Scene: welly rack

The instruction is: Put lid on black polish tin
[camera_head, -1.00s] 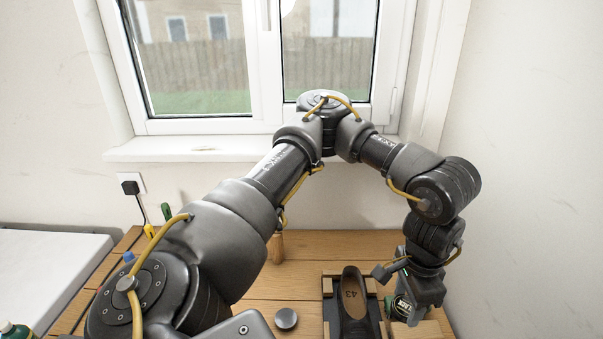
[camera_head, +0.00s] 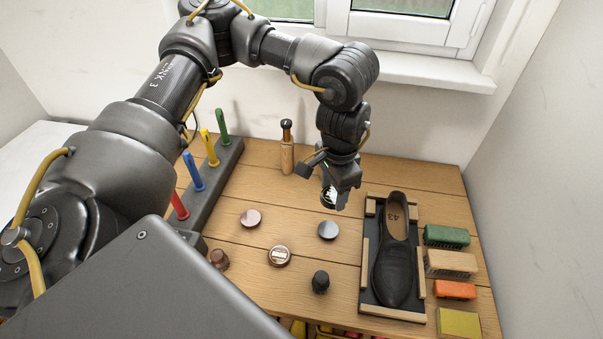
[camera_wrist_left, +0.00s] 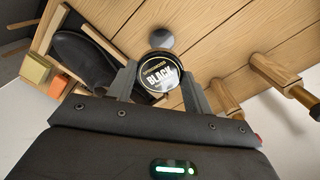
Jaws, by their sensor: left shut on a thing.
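My left gripper (camera_head: 340,194) is shut on a round lid with a dark face; a sliver of it shows in the head view (camera_head: 328,197). In the left wrist view the lid (camera_wrist_left: 160,73) reads BLACK and sits between the two fingers. The gripper is above the table, behind a grey-topped round tin (camera_head: 328,230). That tin also shows just beyond the lid in the left wrist view (camera_wrist_left: 161,39); it looks like the open black polish tin, its label hidden. My right gripper is out of view.
A black shoe (camera_head: 395,260) lies in a wooden-edged tray to the right, with several brushes and blocks (camera_head: 450,264) beyond. A black knobbed dauber (camera_head: 320,281) and a brown one (camera_head: 218,259) stand in front. A rack with coloured pegs (camera_head: 215,180) is at left.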

